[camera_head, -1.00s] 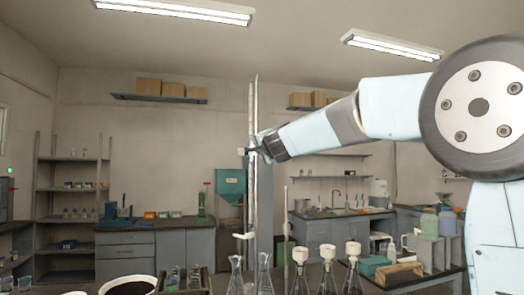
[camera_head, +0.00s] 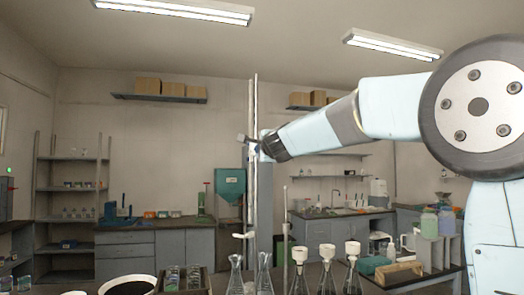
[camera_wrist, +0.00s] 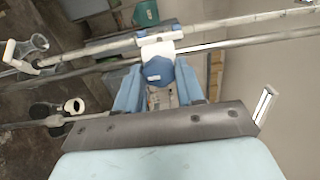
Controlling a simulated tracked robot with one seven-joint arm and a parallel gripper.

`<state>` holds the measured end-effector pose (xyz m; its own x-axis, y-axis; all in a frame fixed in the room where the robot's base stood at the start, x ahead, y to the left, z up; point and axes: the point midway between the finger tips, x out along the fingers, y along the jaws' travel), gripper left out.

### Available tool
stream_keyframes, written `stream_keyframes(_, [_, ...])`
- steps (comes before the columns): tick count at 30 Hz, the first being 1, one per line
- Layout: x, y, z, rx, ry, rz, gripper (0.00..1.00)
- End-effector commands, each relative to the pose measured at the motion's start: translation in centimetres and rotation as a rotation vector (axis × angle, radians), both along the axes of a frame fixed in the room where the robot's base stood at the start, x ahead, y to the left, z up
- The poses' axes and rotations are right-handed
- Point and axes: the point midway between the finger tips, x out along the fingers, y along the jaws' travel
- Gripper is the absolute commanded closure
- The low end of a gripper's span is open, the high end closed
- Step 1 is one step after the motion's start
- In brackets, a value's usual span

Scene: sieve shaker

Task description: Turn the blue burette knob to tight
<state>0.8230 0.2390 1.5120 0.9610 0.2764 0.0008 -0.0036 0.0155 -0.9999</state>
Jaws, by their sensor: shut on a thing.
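The blue knob (camera_wrist: 157,71) sits on a white clamp block (camera_wrist: 158,49) in the wrist view. My gripper (camera_wrist: 159,78) has a light blue finger on each side of the knob and is shut on it. The burette (camera_wrist: 235,25) and a metal rod (camera_wrist: 245,41) run across the wrist view behind the knob. In the head view my gripper (camera_head: 253,148) is at the upright burette (camera_head: 250,195), well above the bench. The knob is too small to make out clearly there.
Flasks (camera_head: 236,272) stand below the burette, and several more with white funnels (camera_head: 300,254) stand to the right. A dark rack (camera_head: 186,280) and a bowl (camera_head: 127,285) are at the front left. A bottle stand (camera_head: 430,250) is at the right.

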Motion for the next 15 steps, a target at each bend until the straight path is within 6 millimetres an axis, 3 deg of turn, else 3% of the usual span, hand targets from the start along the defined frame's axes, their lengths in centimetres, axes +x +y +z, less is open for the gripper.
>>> stream_keyframes(6, [0.19,-0.33,-0.29,-0.001,0.004,-0.006,0.93])
stream_keyframes(7, [0.20,-0.32,-0.29,-0.001,0.004,-0.006,0.60])
stream_keyframes(13, [0.11,-0.16,-0.19,-0.002,0.003,-0.003,0.41])
stream_keyframes(15, [0.09,-0.13,-0.15,-0.002,0.002,-0.002,0.39])
